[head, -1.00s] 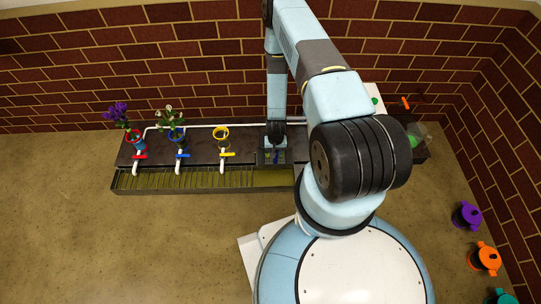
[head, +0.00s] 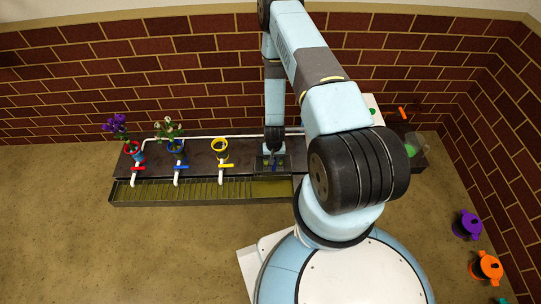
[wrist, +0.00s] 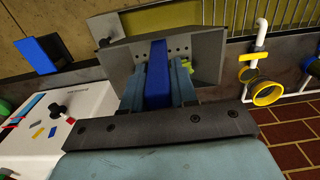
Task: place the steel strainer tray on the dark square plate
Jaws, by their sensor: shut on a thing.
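The steel strainer tray (wrist: 205,60) is a grey square pan with rows of small holes, seen in the wrist view just beyond my fingers. A blue upright handle (wrist: 157,75) stands between my fingers, and my gripper (wrist: 158,88) is shut on it. In the head view, my gripper (head: 273,152) is over the tray (head: 262,165), at the right part of the long dark bench. I cannot tell whether the tray rests on the bench or hangs just above it. A dark flat piece with a blue square (wrist: 42,55) lies left in the wrist view; whether it is the dark square plate is unclear.
A slatted trough (head: 180,190) runs along the bench front. A yellow ring (head: 219,147) and two flower holders stand left of my gripper, with coloured-valve taps in front. A white box (wrist: 85,125) with buttons is close by. An orange pot (head: 487,267) stands on the floor right.

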